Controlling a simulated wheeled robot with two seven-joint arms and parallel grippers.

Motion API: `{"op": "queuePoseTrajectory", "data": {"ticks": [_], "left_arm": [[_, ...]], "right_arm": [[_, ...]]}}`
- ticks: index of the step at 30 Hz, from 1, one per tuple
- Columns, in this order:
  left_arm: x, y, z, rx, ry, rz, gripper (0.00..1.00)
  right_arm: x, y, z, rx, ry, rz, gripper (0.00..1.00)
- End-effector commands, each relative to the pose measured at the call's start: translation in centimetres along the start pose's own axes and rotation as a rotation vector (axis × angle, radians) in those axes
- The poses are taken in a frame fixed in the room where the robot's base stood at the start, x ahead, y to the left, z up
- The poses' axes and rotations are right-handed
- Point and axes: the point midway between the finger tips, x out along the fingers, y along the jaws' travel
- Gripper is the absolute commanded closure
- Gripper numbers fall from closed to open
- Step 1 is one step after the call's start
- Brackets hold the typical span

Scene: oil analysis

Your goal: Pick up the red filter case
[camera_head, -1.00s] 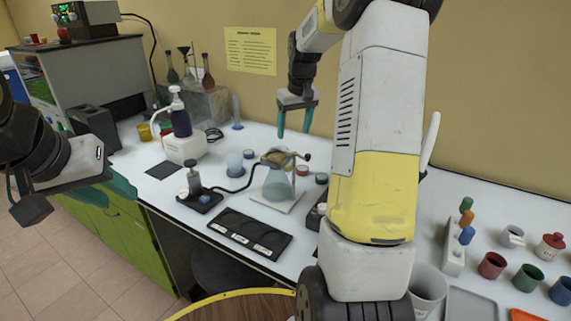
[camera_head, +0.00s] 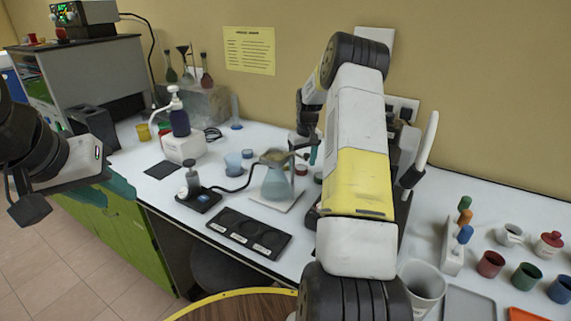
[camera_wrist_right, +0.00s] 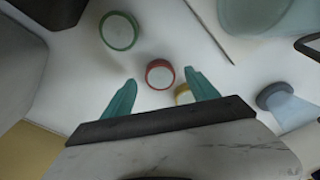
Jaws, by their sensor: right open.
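The red filter case (camera_wrist_right: 160,74), a small round case with a white top, lies on the white bench. In the right wrist view it sits ahead of my right gripper (camera_wrist_right: 158,95), between the lines of its two teal fingers and not held. In the head view the red case (camera_head: 301,169) shows only as a small red patch. My right gripper (camera_head: 308,150) is partly hidden behind its own arm there; it is open and empty above the bench. My left gripper (camera_head: 120,187) is off the bench at the left, and its finger gap is unclear.
A green-rimmed case (camera_wrist_right: 119,31) and a partly hidden yellow one (camera_wrist_right: 183,94) lie near the red case. A flask on a stand (camera_head: 278,180) stands just left of it. A black three-slot tray (camera_head: 248,232) is at the front edge. Cups (camera_head: 490,263) stand to the right.

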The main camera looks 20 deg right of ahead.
Motion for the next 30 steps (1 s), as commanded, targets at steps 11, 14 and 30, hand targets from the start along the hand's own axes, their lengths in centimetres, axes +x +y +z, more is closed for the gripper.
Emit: {"op": "queuePoseTrajectory", "data": {"ticks": [11, 14, 30], "left_arm": [[0.0, 0.0, 0.0, 0.000, 0.000, 0.000, 0.64], [0.0, 0.0, 0.0, 0.000, 0.000, 0.000, 0.64], [0.0, 0.0, 0.0, 0.000, 0.000, 0.000, 0.64]], "right_arm": [[1.2, 0.0, -0.1, 0.000, 0.002, 0.000, 0.44], [1.2, 0.0, -0.1, 0.000, 0.002, 0.000, 0.63], [-0.4, 0.0, -0.3, 0.000, 0.004, 0.002, 0.96]]}}
